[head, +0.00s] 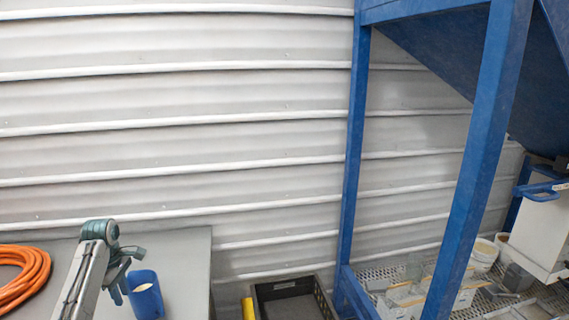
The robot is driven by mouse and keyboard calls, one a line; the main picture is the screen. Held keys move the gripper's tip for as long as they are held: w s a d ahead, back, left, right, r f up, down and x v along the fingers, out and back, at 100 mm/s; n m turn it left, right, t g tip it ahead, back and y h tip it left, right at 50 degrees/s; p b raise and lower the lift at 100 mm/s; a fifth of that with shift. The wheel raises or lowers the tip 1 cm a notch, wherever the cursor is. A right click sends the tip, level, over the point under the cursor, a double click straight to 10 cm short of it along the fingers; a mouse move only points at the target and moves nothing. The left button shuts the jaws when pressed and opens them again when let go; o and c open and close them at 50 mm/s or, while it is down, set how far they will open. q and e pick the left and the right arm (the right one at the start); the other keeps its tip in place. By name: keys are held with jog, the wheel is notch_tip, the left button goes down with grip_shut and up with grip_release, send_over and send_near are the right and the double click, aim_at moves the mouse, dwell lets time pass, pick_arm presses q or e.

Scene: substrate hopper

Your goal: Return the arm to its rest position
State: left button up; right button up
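My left arm comes in from the bottom left, and its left gripper (121,284) points down over the grey table. A blue cup (147,301) with pale contents stands upright on the table, just right of the gripper. The fingers appear right beside the cup's left wall; I cannot tell whether they touch it. The gripper is small and dark here, and part of it is hidden by my arm, so its opening does not show clearly. My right gripper is not in view.
The grey table (185,245) also holds a coiled orange hose (36,272) at left. A dark crate (262,291) stands right of the table. A blue hopper frame (355,150) rises at right, over a mesh shelf with white tubs (484,257). A corrugated wall closes the back.

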pick_arm(q)
jog(key=s+d+f+m+t+y, duration=0.1)
jog(key=s+d+f+m, duration=0.4)
jog(key=s+f, duration=0.3)
jog(key=s+d+f+m, duration=0.5)
jog(key=s+f, duration=0.2)
jog(key=s, duration=0.3)
jog(key=s+d+r+m+t, duration=0.1)
jog(key=s+d+r+m, duration=0.15)
jog(key=s, duration=0.55)
jog(key=s+d+r+m+t, duration=0.1)
jog(key=s+d+m, duration=0.25)
jog(key=s, duration=0.45)
jog(key=s+d+r+m+t, duration=0.1)
jog(key=s+d+m, duration=0.15)
jog(key=s, duration=0.65)
jog(key=a+f+g+b, duration=0.3)
jog(key=f+b, duration=0.5)
jog(key=f, duration=3.2)
jog(key=s+a+f+b, duration=0.1)
jog(key=s+f+b, duration=0.2)
jog(key=s+f, duration=0.6)
jog(key=s+a+f+b, duration=0.1)
jog(key=s+f+b, duration=0.2)
jog(key=s+f, duration=0.6)
notch_tip(320, 180, down, 6)
jog(key=shift+f, duration=0.1)
